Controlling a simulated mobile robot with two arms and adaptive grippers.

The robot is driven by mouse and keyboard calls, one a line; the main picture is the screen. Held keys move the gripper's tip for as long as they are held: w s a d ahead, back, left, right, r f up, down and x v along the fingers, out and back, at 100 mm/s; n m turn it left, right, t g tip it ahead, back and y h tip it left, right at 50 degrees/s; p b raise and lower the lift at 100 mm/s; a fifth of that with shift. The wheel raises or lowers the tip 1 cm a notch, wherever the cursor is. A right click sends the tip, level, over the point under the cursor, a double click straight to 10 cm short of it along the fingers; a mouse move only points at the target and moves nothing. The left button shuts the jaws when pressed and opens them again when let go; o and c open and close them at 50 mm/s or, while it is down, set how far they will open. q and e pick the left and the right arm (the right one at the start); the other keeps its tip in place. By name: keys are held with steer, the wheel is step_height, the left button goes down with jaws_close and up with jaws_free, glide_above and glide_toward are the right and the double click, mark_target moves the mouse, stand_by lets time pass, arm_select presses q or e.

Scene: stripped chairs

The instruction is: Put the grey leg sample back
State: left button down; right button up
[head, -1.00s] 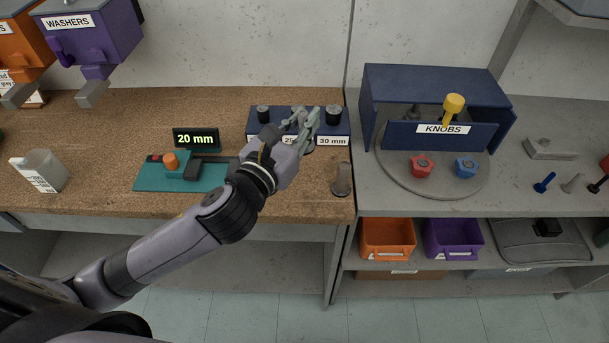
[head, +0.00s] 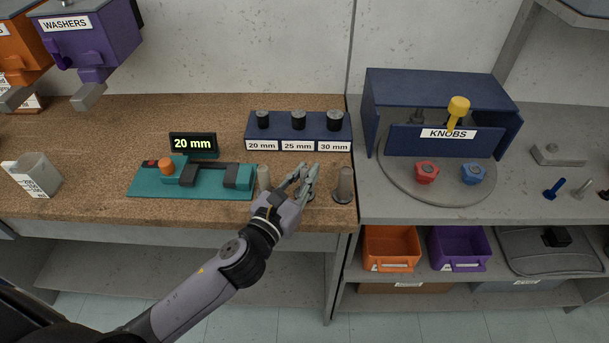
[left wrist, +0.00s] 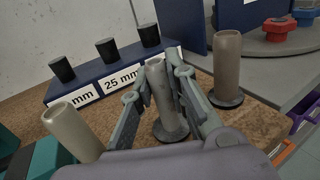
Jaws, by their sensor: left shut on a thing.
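The grey leg sample (left wrist: 160,90) is a hollow tube. In the left wrist view it stands nearly upright between the two fingers of my left gripper (head: 304,180), which is shut on it. A dark round base (left wrist: 171,131) shows at its foot, at the bench top; I cannot tell whether the leg rests fully on it. In the head view the fingers hide most of this leg. A beige leg (head: 264,177) stands to its left and a brown leg (head: 345,182) on a dark round base to its right. My right gripper is not in view.
Behind is a blue block (head: 256,131) with black plugs labelled 20, 25 and 30 mm. A teal gauge (head: 150,184) lies left, by a display (head: 193,142) reading 20 mm. A blue KNOBS box (head: 430,80) stands right. The cork bench front is close.

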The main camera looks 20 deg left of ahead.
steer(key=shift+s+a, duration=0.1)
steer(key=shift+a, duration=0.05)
arm_select(q)
steer(key=shift+f, duration=0.1)
steer(key=c, duration=1.6)
jaws_free()
steer(key=shift+o, duration=0.2)
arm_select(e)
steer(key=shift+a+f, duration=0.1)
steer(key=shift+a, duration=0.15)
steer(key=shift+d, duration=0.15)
arm_select(q)
steer(key=shift+r, duration=0.25)
steer(key=s+a+b, duration=0.2)
steer(key=s+b, duration=0.1)
steer(key=s, duration=0.8)
steer(key=shift+s+a, duration=0.2)
steer(key=shift+s, duration=0.2)
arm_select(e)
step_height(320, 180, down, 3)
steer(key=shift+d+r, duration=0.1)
